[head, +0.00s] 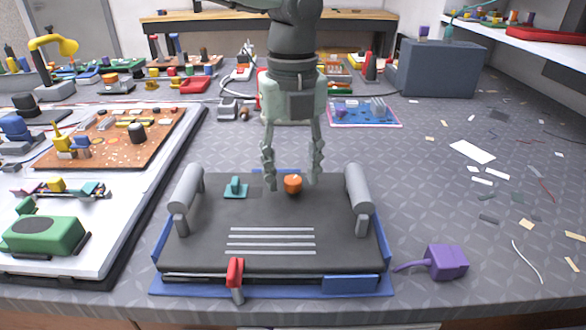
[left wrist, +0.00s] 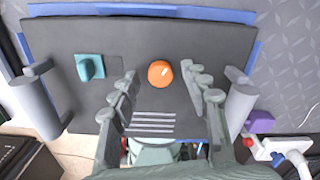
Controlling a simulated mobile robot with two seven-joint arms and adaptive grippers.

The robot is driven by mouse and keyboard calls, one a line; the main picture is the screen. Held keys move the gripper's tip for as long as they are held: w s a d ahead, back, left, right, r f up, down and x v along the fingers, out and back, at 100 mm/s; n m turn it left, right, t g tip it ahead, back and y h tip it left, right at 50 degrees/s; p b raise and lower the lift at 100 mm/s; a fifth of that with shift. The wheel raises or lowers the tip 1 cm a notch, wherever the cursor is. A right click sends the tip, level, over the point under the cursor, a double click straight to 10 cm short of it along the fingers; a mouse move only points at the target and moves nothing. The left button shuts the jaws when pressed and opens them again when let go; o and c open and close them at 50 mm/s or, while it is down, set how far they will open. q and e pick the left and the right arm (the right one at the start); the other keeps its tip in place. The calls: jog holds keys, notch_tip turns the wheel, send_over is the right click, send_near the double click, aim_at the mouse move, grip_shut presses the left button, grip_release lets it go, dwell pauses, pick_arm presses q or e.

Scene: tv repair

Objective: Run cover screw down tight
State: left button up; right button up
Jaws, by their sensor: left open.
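The black cover (head: 270,215) lies flat on a blue base (head: 350,284). An orange round knob, which looks like the cover screw (head: 293,184), stands near the cover's far edge; it also shows in the left wrist view (left wrist: 160,73). My left gripper (head: 292,182) points down over it, open and empty. The screw appears between its fingertips in both views, with a gap on each side in the left wrist view (left wrist: 159,75). Whether the fingertips are level with the screw's head, and how deep it sits, I cannot tell. My right gripper is not in view.
A teal piece (head: 235,188) sits on the cover left of the screw. A red clip (head: 235,272) is at the front. A purple block (head: 446,262) lies at right. A white board (head: 150,190) with parts lies left.

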pick_arm(q)
jog(key=shift+f, duration=0.2)
jog(key=shift+c, duration=0.4)
grip_shut()
